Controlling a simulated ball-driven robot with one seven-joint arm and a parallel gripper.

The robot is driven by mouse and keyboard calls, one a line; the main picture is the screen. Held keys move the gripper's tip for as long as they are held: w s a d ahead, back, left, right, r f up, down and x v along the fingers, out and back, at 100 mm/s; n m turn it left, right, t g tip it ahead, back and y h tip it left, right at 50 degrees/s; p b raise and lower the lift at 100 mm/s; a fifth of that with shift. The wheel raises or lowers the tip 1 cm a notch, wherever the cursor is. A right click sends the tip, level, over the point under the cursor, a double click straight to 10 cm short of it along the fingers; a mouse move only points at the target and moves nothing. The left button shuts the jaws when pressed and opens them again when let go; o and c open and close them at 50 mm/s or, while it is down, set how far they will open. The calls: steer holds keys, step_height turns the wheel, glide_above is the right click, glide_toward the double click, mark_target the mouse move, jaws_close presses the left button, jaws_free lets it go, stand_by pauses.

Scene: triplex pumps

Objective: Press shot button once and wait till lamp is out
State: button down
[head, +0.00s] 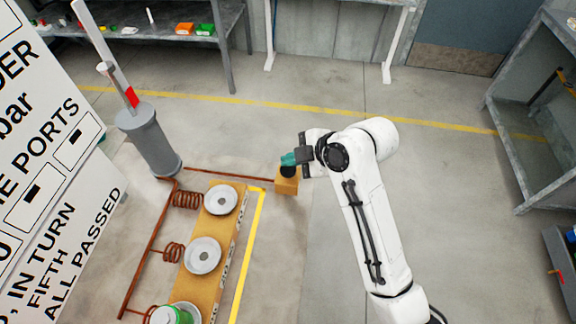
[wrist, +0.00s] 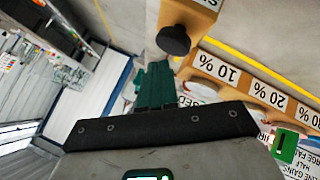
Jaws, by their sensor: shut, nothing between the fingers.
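A tan box (head: 286,187) with a round black button (head: 288,172) on top stands at the end of a copper pipe. In the wrist view the black button (wrist: 173,40) sticks out from the tan box (wrist: 189,16). My gripper (head: 289,159) is shut, with nothing between its teal fingers. Its fingertips (wrist: 155,68) show close to the button, beside it in the wrist view and just above it in the head view. I cannot tell whether they touch. I cannot make out a lit lamp in either view.
A tan manifold (head: 222,225) with round white discs and copper coils lies left of the box. A grey cylinder (head: 150,143) stands behind it, near a large white sign (head: 45,150). The floor right of my arm is clear up to a grey shelf (head: 530,150).

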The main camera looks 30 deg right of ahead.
mark_target(292, 172)
steer(key=shift+r, duration=0.1)
step_height(292, 172, up, 5)
steer(key=p, duration=0.4)
stand_by(0.8)
steer(key=shift+s+f, duration=0.15)
steer(key=shift+f, duration=0.15)
steer(key=s+d+f+m+g+h, duration=0.2)
steer(key=s+f+m, duration=0.3)
steer(key=s, duration=0.4)
steer(key=s+d+f+m+g+h+b, duration=0.1)
steer(key=s+d+f+m+g, duration=0.1)
steer(key=s+m, duration=0.4)
steer(key=s+d+f+m+g+h+b, duration=0.1)
steer(key=s+f+m, duration=0.5)
steer(key=s, duration=0.7)
steer(key=shift+s+d+f+g+h, duration=0.25)
steer(key=shift+d+f+g+h, duration=0.55)
steer(key=shift+d, duration=0.45)
